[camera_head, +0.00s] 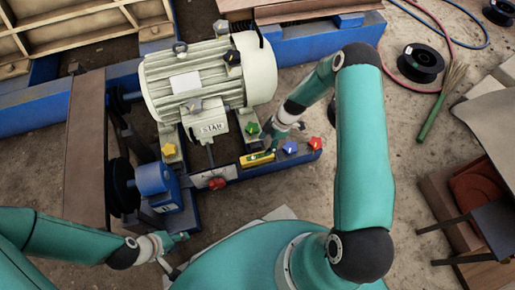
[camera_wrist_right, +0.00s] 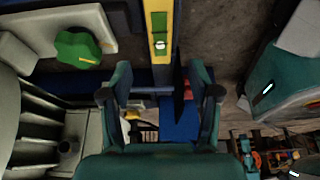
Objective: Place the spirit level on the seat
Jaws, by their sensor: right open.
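The yellow spirit level (camera_head: 257,158) with green vials lies on the blue frame in front of the motor. In the right wrist view the level (camera_wrist_right: 160,40) runs upward from between the fingertips. My right gripper (camera_wrist_right: 160,82) is open, its fingers on either side of the level's near end; contact cannot be told. In the head view the right gripper (camera_head: 273,146) is just above the level, partly hidden by its own wrist. My left gripper (camera_head: 174,241) is low at the left, away from the level, its jaws too small to judge. I cannot tell which surface is the seat.
A cream motor (camera_head: 205,75) stands on the blue frame (camera_head: 236,171). Star knobs stand close by: green (camera_head: 252,129), blue (camera_head: 290,147), red (camera_head: 315,143) and yellow (camera_head: 168,149). A blue vise-like block (camera_head: 155,180) is at the left.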

